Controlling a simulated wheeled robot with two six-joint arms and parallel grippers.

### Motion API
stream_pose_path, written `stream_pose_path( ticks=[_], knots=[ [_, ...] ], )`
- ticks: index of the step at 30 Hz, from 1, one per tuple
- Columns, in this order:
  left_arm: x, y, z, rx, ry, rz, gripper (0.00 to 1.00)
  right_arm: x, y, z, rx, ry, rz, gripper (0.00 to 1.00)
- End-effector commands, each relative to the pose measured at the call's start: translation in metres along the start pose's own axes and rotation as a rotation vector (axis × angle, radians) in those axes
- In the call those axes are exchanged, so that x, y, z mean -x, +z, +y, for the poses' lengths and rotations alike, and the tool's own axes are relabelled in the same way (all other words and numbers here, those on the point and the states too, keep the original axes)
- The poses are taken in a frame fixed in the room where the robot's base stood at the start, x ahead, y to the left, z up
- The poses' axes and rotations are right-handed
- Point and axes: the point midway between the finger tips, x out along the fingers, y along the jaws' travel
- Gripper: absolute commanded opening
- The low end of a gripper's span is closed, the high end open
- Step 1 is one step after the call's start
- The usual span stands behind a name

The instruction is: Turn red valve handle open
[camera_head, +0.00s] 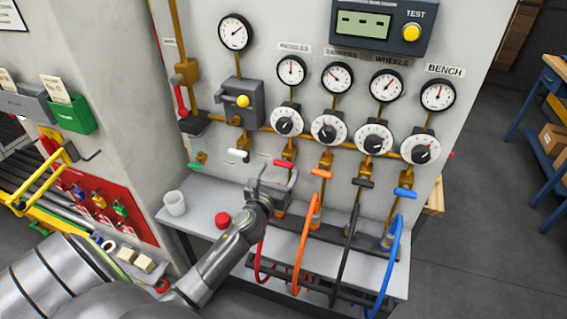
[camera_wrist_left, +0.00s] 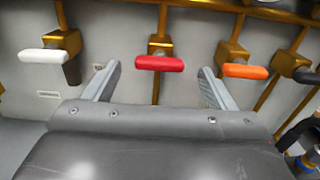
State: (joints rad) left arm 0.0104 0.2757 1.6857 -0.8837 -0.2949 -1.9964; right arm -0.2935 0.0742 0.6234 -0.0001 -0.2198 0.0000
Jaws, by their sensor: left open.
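The red valve handle (camera_head: 284,163) is a short horizontal bar on a brass valve below the leftmost of the row of dials. In the left wrist view the red handle (camera_wrist_left: 159,63) lies crosswise, between and ahead of the two fingers. My left gripper (camera_head: 275,175) is open just below it, and its fingers (camera_wrist_left: 158,85) look apart from the handle. Another red handle (camera_head: 180,99) hangs upright on the pipe at the far left. My right gripper is not in view.
A white handle (camera_wrist_left: 43,56) is left of the red one and an orange handle (camera_wrist_left: 245,71) right of it. Black (camera_head: 363,183) and blue (camera_head: 404,192) handles follow. Coloured hoses hang below over the bench (camera_head: 330,237). A white cup (camera_head: 174,203) and red button (camera_head: 222,219) stand left.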

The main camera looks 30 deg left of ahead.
Motion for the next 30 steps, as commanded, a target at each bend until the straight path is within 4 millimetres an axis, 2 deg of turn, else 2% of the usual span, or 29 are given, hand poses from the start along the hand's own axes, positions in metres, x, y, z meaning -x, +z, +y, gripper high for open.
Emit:
stream_pose_path(
  ticks=[3, 9, 21, 30],
  knots=[
    [-0.022, 0.0, 0.0, -0.002, 0.0, -0.001, 0.78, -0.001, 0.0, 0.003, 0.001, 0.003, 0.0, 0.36],
    [-0.043, -0.001, 0.0, -0.001, 0.0, 0.0, 0.78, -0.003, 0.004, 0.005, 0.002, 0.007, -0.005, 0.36],
    [-0.049, 0.0, 0.0, 0.0, 0.0, 0.0, 0.77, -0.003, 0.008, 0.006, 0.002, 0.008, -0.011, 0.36],
    [-0.049, 0.0, 0.0, 0.0, 0.0, 0.0, 0.38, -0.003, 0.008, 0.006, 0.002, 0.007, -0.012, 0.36]
  ],
)
